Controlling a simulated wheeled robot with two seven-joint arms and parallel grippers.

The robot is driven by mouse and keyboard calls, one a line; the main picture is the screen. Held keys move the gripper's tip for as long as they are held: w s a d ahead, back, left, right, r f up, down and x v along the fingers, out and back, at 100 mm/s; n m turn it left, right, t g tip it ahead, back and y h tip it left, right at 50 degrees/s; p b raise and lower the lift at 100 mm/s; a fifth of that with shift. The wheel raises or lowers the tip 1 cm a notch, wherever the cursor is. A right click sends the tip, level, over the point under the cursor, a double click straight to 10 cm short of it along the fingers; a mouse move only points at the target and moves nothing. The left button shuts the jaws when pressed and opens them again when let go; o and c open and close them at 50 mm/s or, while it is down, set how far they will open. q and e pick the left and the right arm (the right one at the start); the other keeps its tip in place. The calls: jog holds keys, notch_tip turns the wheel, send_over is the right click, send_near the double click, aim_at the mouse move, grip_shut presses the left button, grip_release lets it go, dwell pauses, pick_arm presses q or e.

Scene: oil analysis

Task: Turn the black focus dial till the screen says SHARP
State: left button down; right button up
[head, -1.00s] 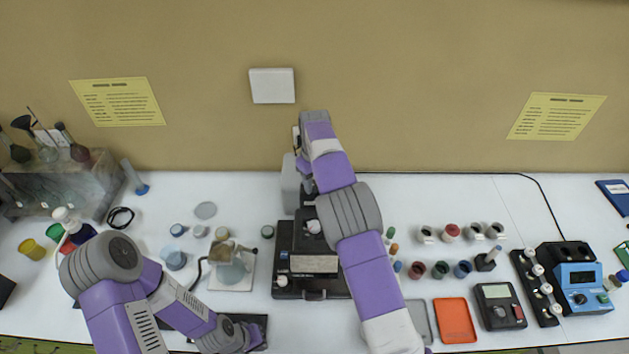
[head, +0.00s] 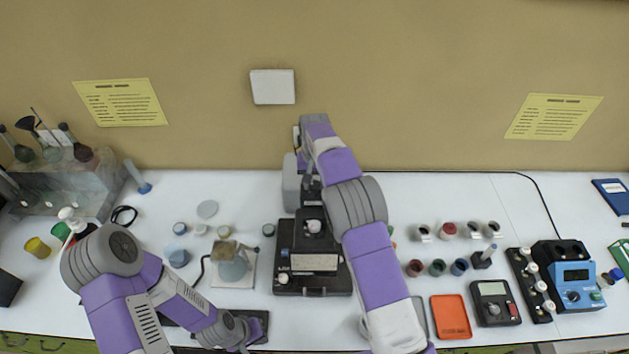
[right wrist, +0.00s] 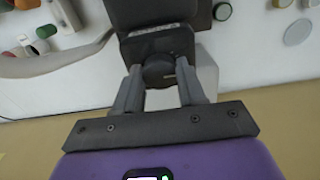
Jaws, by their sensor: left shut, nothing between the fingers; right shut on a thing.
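The black instrument (head: 285,240) stands mid-table with a pale panel (head: 314,263) on its front; any words on it are too small to read. In the right wrist view, the round black dial (right wrist: 158,70) sits between the two grey fingers of my right gripper (right wrist: 159,86), which is shut on it. In the head view, the right gripper (head: 308,181) is at the back of the instrument, partly covered by my right arm, and the dial cannot be made out there. My left arm is folded at the lower left; its fingers do not show.
To the right are several small pots, an orange tray (head: 451,317), a dark meter (head: 495,302) and a blue device (head: 577,285). The wall (head: 420,100) is close behind the right gripper.

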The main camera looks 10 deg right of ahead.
aim_at(315, 184)
jog(key=shift+m, duration=0.6)
jog(key=o, duration=1.1)
jog(key=shift+r, duration=3.85)
